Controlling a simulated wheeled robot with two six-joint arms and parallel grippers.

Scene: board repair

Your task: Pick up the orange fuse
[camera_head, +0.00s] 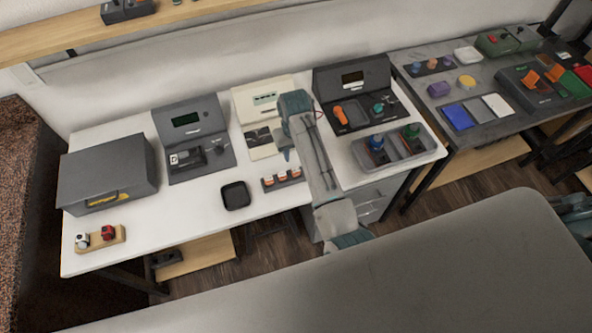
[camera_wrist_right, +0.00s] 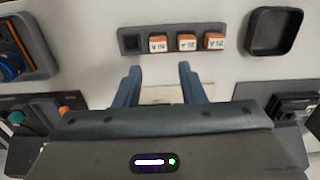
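A dark fuse rack (camera_head: 283,184) stands near the front edge of the white table. It also shows in the right wrist view (camera_wrist_right: 172,51). Three fuses with orange bodies and white labels sit in it: one (camera_wrist_right: 157,43) beside an empty slot, one in the middle (camera_wrist_right: 187,42) and one at the black tray's end (camera_wrist_right: 213,41). I cannot tell them apart by colour. My right gripper (camera_wrist_right: 160,68) is open and empty, its fingers pointing toward the rack but apart from it. In the head view the right gripper (camera_head: 283,148) is behind the rack. My left gripper is not in view.
A black square tray (camera_head: 235,196) is left of the rack. A grey bin (camera_head: 398,152) with blue and green parts is to the right. Dark test stations (camera_head: 195,133) and a cream device (camera_head: 262,98) stand behind. White table is bare around the tray.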

